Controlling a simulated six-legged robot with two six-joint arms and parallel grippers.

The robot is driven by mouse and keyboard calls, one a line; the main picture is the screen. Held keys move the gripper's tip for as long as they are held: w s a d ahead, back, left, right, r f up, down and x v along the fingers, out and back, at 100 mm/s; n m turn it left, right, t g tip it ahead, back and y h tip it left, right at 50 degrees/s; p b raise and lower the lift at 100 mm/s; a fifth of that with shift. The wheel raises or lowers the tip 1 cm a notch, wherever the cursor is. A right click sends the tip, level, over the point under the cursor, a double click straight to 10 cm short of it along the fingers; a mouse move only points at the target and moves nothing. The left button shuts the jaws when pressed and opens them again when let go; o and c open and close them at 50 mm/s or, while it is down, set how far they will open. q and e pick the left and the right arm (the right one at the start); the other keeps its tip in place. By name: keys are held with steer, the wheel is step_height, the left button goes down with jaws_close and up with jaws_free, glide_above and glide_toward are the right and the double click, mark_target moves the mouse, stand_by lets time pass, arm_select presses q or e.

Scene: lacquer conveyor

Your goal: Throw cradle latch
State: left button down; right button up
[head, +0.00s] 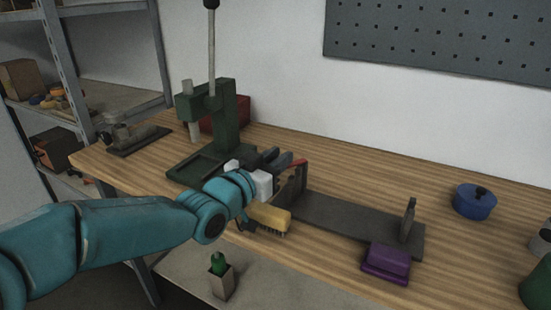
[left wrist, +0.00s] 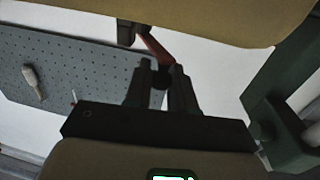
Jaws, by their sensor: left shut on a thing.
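The cradle (head: 335,216) is a long dark grey base on the bench with an upright at each end. The red latch lever (head: 299,163) is at the top of its left upright. My left gripper (head: 288,162) reaches in from the left and is shut on the lever, its dark fingers partly hiding it. In the left wrist view, the red lever (left wrist: 155,46) runs between the closed fingers (left wrist: 160,76). My right gripper is in neither view.
A green press (head: 232,115) stands behind my left arm. A yellow brush (head: 269,217) lies in front of the cradle's left end, close to my wrist. A purple block (head: 386,262) sits by its right end, and a blue round tin (head: 474,202) stands farther right.

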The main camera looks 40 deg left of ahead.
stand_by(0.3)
arm_select(q)
steer(key=c, duration=1)
jaws_free()
steer(key=shift+d, duration=0.1)
steer(key=shift+c, duration=0.2)
steer(key=s, duration=1.6)
steer(key=shift+s+p, duration=0.15)
steer(key=shift+p, duration=0.15)
